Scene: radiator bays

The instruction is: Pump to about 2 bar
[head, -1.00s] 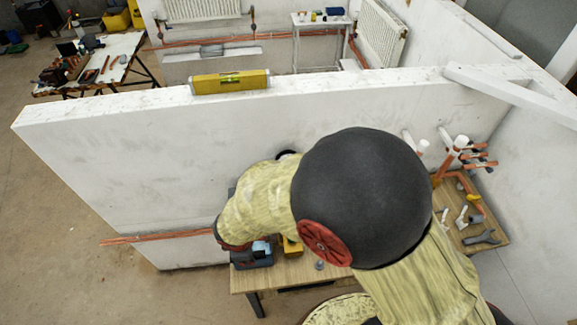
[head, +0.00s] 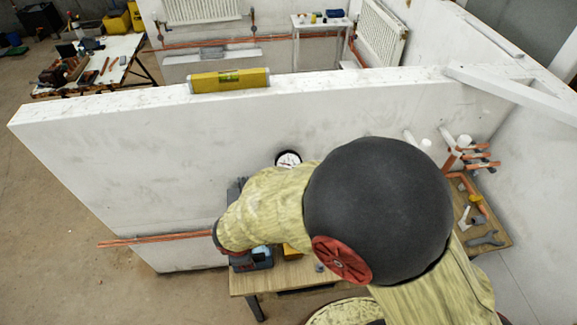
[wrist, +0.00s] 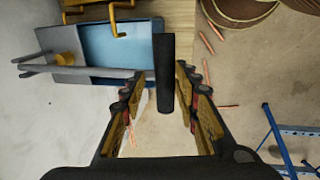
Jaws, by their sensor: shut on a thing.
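The test pump (head: 258,262) stands at the left end of the wooden bench, partly hidden by my arm. In the wrist view its blue trough (wrist: 112,48) lies at upper left, with grey rods running across it. A dark handle bar (wrist: 165,60) lies between the fingers of my gripper (wrist: 160,82), which is shut on it. In the head view my forearm covers most of the gripper and the handle. A round gauge (head: 288,159) with a white face and black rim shows just above my forearm against the white wall. Its needle is too small to read.
A yellow spirit level (head: 229,80) lies on top of the low wall. Copper pipes (head: 165,237) run along the wall at left. A second wooden bench (head: 490,240) with fittings stands at right. Open floor lies at left.

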